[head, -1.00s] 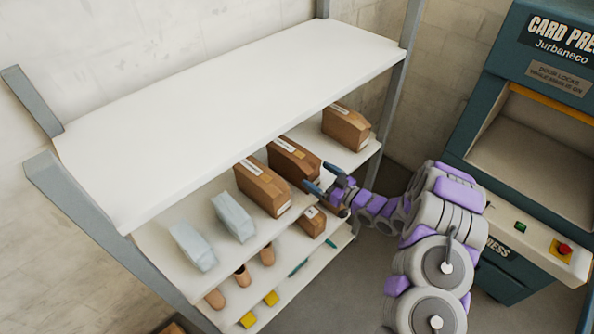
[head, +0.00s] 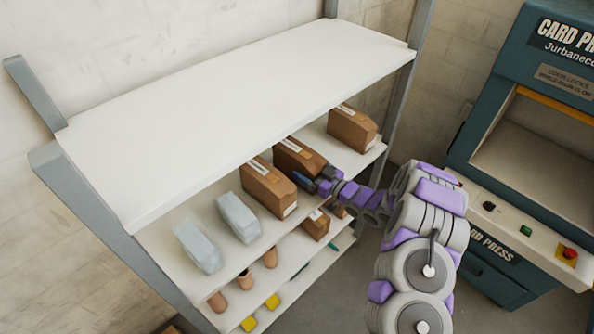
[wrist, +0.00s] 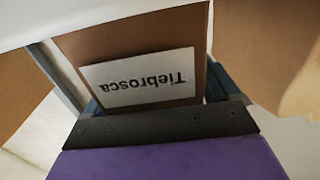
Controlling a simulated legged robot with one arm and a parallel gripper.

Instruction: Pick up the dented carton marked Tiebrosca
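The carton marked Tiebrosca is a brown box (head: 298,157), the middle of three on the upper open shelf in the head view. In the wrist view its white label (wrist: 140,79) reads "Tiebrosca" upside down and its front face (wrist: 150,28) fills the middle. My gripper (head: 314,178) is at the carton's front, with one blue finger in the gap beside its left side. In the wrist view the fingers stand spread on either side of the carton, and firm contact does not show. The carton still rests on the shelf. No dent is clear.
Another brown carton (head: 268,188) stands close to the left, and one (head: 352,127) to the right. Two pale pouches (head: 238,217) are further left. The white top shelf (head: 230,110) overhangs the cartons. A teal card press (head: 530,150) stands at right; floor before it is free.

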